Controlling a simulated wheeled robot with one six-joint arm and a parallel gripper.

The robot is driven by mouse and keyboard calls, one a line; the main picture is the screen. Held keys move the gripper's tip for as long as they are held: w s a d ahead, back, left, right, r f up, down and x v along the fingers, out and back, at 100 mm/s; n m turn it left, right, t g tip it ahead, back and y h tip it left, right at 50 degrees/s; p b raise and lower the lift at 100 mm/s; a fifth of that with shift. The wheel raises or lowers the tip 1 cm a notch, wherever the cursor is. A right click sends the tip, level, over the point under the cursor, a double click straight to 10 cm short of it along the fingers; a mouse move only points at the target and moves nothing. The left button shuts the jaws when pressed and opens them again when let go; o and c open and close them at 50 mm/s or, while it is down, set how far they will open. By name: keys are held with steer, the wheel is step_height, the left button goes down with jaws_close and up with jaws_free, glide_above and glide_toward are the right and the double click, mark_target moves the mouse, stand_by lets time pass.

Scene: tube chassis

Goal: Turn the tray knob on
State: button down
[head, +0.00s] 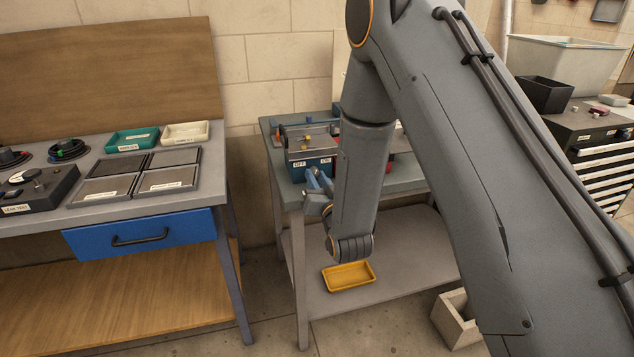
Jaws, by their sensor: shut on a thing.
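My gripper (313,176) is at this front, just below and between the two labels. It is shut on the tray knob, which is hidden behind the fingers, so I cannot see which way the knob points. My arm covers the right part of the unit.
A yellow tray (348,276) lies on the table's lower shelf. At left, a workbench (110,207) with a blue drawer (146,234) holds green and cream trays, dark plates and a knob box. A dark drawer cabinet (604,150) stands at right.

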steer(key=shift+m+b, duration=0.7)
steer(key=shift+m, duration=1.6)
steer(key=c, duration=1.8)
jaws_free()
steer(key=shift+c, duration=0.2)
steer(key=shift+s+d, duration=0.1)
steer(key=b+v, duration=0.1)
steer(key=v, duration=0.6)
steer(key=shift+s+b, duration=0.3)
steer(key=shift+b, duration=0.05)
steer(key=shift+d+r, duration=0.1)
steer(key=shift+d, duration=0.05)
